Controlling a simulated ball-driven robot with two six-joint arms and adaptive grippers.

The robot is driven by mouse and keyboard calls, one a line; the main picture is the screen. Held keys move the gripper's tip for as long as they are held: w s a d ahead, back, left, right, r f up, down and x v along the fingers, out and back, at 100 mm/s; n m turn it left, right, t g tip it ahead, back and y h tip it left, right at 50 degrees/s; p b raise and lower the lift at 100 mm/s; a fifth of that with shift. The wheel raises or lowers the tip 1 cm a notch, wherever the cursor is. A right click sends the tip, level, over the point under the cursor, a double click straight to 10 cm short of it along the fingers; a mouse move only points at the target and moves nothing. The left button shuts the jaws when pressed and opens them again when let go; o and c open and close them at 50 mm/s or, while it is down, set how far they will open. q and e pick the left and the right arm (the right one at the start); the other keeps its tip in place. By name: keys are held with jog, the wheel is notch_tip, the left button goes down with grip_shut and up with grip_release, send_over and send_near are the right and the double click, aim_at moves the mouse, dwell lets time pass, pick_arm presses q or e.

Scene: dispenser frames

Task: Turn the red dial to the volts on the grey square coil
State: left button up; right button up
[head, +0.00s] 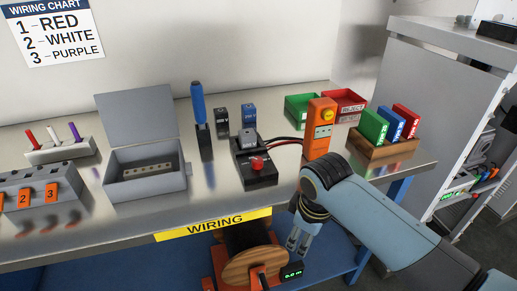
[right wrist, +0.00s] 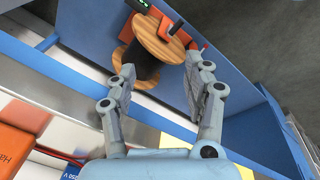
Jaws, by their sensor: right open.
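The red dial (head: 258,163) sits on the front of a black tester (head: 255,174) on the bench in the head view. A grey square coil (head: 247,139) sits at the back of the tester; its marking is too small to read. My right gripper (head: 297,241) is open and empty, pointing down in front of the bench edge, below and right of the dial. In the right wrist view its two fingers (right wrist: 160,78) are apart, with a wooden cable spool beyond them. The dial's pointer direction is too small to tell. My left gripper does not show.
An orange meter (head: 319,129) stands right of the tester, joined by red and black leads. A black block (head: 221,119) and a blue block (head: 249,116) stand behind. A grey open box (head: 147,174) is left. The spool (head: 250,267) is below the bench.

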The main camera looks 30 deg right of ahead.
aim_at(259, 159)
jog(key=w+r+n, duration=0.1)
jog(key=w+r, duration=0.2)
jog(key=w+r+n+p, duration=0.1)
jog(key=w+r, duration=0.2)
jog(key=r, duration=0.1)
jog(key=w+r+n, duration=0.2)
jog(key=w+r, duration=0.1)
jog(key=r, duration=0.1)
jog(key=shift+w+a+g, duration=0.15)
jog(key=shift+w+g, duration=0.15)
jog(key=w+r+n+g+p, duration=0.1)
jog(key=w+r+n, duration=0.4)
jog(key=w+r, duration=0.4)
jog(key=shift+y, duration=0.4)
jog(key=f, duration=1)
jog(key=shift+w+a+f, duration=0.1)
jog(key=shift+a+f, duration=0.1)
jog(key=shift+f, duration=0.05)
grip_shut()
